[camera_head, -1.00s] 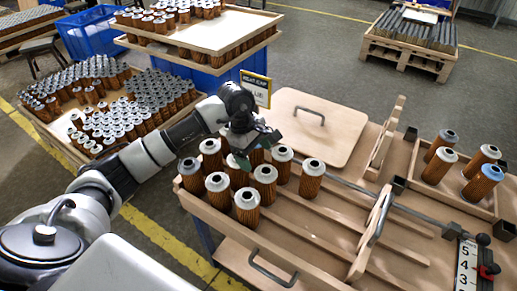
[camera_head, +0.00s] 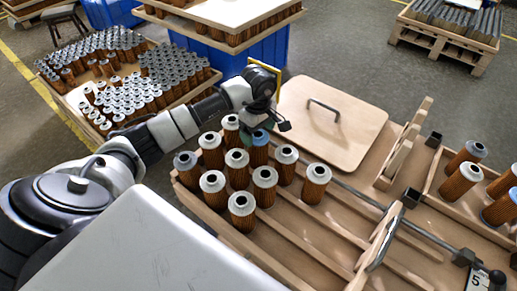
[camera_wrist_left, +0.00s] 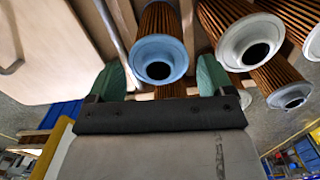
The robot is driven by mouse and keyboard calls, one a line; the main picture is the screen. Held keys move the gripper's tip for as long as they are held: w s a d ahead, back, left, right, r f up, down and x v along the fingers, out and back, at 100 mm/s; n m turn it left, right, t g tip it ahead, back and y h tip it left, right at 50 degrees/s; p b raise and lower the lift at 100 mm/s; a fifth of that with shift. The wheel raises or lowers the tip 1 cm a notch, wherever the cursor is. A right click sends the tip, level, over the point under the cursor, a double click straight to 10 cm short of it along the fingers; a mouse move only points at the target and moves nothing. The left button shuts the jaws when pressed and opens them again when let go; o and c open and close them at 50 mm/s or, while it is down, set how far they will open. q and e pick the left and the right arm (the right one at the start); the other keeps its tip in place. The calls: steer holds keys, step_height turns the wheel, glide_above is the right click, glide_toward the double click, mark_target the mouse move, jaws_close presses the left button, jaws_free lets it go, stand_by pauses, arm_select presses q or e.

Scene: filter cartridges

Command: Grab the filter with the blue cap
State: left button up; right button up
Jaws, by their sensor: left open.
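A filter with a blue cap (camera_head: 259,138) stands in the back part of the group on the wooden workbench. In the left wrist view its light-blue cap (camera_wrist_left: 160,58) and brown pleated body sit between two green fingertips. My left gripper (camera_head: 268,124) is open at the back of this filter; its fingers (camera_wrist_left: 160,80) are on either side of the cap, with a visible gap on the right. Contact on the left cannot be told. My right gripper is not in view.
Grey-capped filters (camera_head: 264,176) stand close in front and beside. A filter with a bluish cap (camera_head: 186,160) is at the left end. A wooden lid (camera_head: 335,125) with a handle lies behind right. A tray at right holds several filters, one blue-rimmed (camera_head: 500,207).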

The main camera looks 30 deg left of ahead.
mark_target(259, 141)
arm_select(q)
step_height(259, 141, down, 4)
steer(key=shift+d+r+p, duration=0.1)
steer(key=shift+p, duration=0.5)
steer(key=shift+f, duration=0.55)
steer(key=shift+w, duration=0.1)
steer(key=c, duration=0.7)
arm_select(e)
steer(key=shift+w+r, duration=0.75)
arm_select(q)
steer(key=shift+c, duration=0.2)
